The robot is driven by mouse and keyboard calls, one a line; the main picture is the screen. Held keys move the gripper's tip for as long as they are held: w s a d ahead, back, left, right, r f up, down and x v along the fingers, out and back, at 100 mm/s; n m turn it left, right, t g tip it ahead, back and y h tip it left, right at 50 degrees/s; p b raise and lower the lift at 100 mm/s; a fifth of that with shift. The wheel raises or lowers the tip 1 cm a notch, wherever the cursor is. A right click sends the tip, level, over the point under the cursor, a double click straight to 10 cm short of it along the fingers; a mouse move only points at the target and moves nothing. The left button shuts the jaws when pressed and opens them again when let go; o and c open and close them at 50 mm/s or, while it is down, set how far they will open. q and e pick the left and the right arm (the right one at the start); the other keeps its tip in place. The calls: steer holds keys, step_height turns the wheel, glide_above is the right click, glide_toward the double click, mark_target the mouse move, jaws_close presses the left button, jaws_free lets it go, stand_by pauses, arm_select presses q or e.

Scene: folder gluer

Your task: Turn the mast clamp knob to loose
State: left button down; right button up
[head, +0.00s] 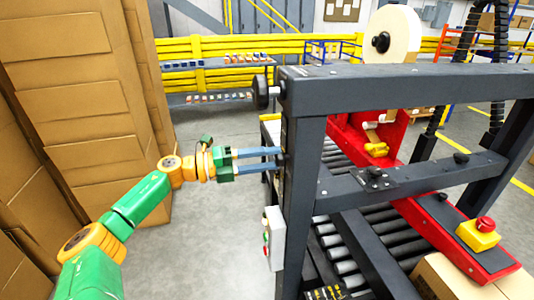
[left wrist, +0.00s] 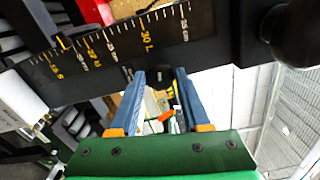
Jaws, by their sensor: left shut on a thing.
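My left gripper (head: 279,158) reaches in from the left, its two blue fingers against the side of the dark upright mast (head: 303,200). In the left wrist view the gripper (left wrist: 160,75) has its fingers on either side of a small dark knob (left wrist: 160,77), just below the mast's scale, and is shut on it. My right gripper is not in view.
A black round handwheel (head: 261,92) sticks out above my left gripper. A grey control box (head: 274,238) hangs on the mast below. Stacked cardboard (head: 90,90) stands at the left, with clear floor between. A red emergency-stop button (head: 486,224) is at the right.

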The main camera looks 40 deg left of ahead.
arm_select(q)
steer(key=shift+n+p, duration=0.5)
steer(key=shift+n, duration=0.5)
steer(key=shift+c, duration=1.9)
jaws_free()
steer(key=shift+f, duration=0.1)
steer(key=b+v, duration=0.1)
steer(key=v, duration=0.6)
steer(key=shift+b, duration=0.4)
